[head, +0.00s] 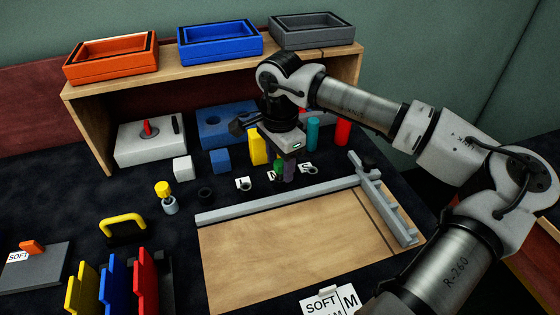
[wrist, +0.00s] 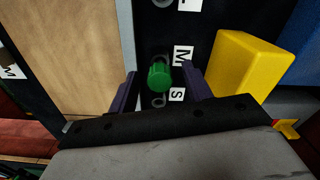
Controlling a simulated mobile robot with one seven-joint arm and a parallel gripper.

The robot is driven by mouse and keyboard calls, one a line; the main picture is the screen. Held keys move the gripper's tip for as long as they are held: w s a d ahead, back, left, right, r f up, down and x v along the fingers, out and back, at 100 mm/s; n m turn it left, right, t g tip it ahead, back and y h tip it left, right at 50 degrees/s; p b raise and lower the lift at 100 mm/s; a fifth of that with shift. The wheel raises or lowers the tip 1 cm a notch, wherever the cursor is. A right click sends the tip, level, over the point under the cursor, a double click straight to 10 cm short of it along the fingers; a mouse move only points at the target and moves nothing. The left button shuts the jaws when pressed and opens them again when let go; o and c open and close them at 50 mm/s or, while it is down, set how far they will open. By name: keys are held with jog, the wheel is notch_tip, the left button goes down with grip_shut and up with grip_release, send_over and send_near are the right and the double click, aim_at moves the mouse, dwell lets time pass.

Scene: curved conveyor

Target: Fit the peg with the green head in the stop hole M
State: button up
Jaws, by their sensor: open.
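The green-headed peg (wrist: 159,76) stands between the two fingers of my gripper (wrist: 159,88) in the wrist view. The fingers are apart, with a visible gap on each side of the head. The M label (wrist: 183,54) is just beside the peg, and part of a dark ring shows at the peg's far edge. The peg's lower end is hidden under its head, so I cannot tell how deep it sits. In the head view my gripper (head: 284,168) points down over the row of stop holes, and a bit of the green peg (head: 278,168) shows there.
The S label (wrist: 176,94) and its ring lie close by. A yellow block (head: 258,146) stands right behind my gripper. A grey fence (head: 270,203) and a wooden board (head: 290,255) lie in front. Teal (head: 313,134) and red (head: 342,132) cylinders stand to the right.

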aim_at(280, 163)
notch_tip(280, 163, up, 14)
jog(key=shift+f, duration=0.15)
dwell(0.5)
